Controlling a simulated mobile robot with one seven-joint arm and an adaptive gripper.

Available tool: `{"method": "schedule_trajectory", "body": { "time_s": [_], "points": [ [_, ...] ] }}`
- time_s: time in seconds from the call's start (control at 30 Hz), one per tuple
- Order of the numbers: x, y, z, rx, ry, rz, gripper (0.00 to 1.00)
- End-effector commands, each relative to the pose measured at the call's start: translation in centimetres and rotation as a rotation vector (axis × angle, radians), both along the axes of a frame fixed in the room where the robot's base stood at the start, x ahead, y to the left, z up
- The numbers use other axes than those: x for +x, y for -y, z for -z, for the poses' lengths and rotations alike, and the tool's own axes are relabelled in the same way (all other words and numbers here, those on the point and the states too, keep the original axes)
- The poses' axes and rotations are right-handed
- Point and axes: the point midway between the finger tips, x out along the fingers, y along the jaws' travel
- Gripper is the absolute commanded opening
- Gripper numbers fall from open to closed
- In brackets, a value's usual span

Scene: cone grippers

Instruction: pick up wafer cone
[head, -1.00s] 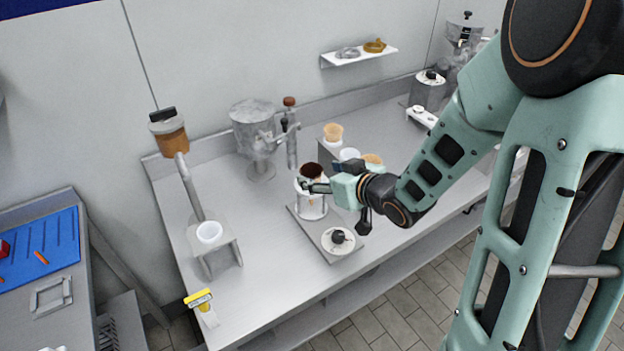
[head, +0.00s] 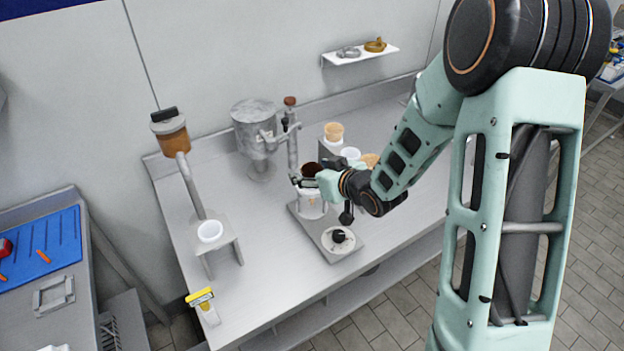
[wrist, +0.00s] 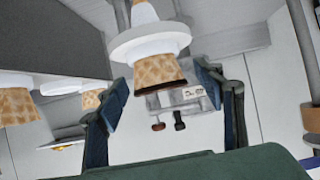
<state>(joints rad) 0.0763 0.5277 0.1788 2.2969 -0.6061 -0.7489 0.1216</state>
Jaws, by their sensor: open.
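A wafer cone (head: 311,169) with a dark brown top sits in a white round holder (head: 311,207) on the counter. In the wrist view, which looks upside down, the waffle-patterned cone (wrist: 158,72) rises out of a white ring (wrist: 150,40), its dark rim lowest in the picture. My gripper (head: 304,181) is open at the cone, beside the holder's top. In the wrist view the fingers of my gripper (wrist: 160,92) stand apart, one on each side of the cone, with visible gaps. The far side of the cone is hidden.
Other wafer cones (head: 334,131) stand to the right of the holder, with a white cup (head: 350,154) between them. A round plate with a black knob (head: 338,240) lies in front. A grey metal machine (head: 254,125) stands behind left. The counter's left part has free room.

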Motion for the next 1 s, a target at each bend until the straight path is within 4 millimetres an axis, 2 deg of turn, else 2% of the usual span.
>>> {"method": "schedule_trajectory", "body": {
  "time_s": [0.03,0.3,0.33,0.73,0.87,1.0],
  "points": [
    [0.0,0.0,0.0,0.0,0.0,0.0,0.62],
    [0.0,0.0,0.0,0.0,0.0,0.0,0.32],
    [0.0,0.0,0.0,0.0,0.0,0.0,0.31],
    [0.0,0.0,-0.4,0.001,0.002,0.0,0.31],
    [0.0,0.0,-1.9,0.0,0.005,0.0,0.31],
    [0.1,0.0,-4.3,-0.001,0.006,-0.001,0.31]
  ]
}}
